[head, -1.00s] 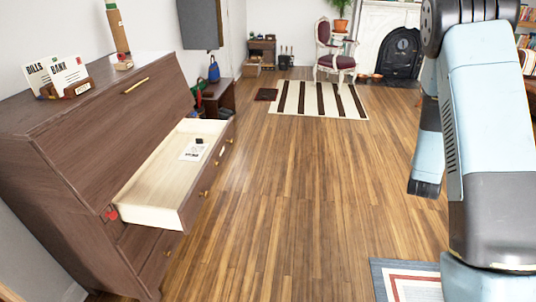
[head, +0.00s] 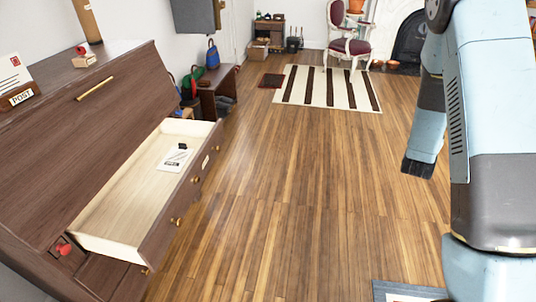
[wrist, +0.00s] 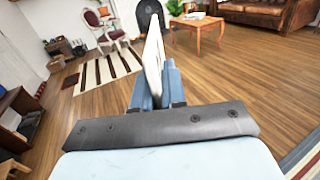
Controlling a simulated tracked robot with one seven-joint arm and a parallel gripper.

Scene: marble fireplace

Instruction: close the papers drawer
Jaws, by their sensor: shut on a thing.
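The open drawer (head: 110,215) sticks out of the brown wooden desk (head: 95,130) at the left of the head view. Its pale inside holds a printed white paper (head: 174,163) with a small dark item (head: 181,147) on it. The drawer front has a pale label (head: 206,161); I cannot read it. In the wrist view, my gripper (wrist: 157,90) is shut on a thin white flat thing (wrist: 153,60), seen nearly edge-on. What it is, I cannot tell. My gripper is in front of open floor there, with the drawer outside that view.
A holder marked POST (head: 20,97) and a red-topped stamp (head: 83,55) stand on the desk top. A low bench (head: 215,90) stands beyond the desk. The wood floor (head: 290,200) right of the drawer is clear up to the striped rug (head: 325,87) and chair (head: 348,40).

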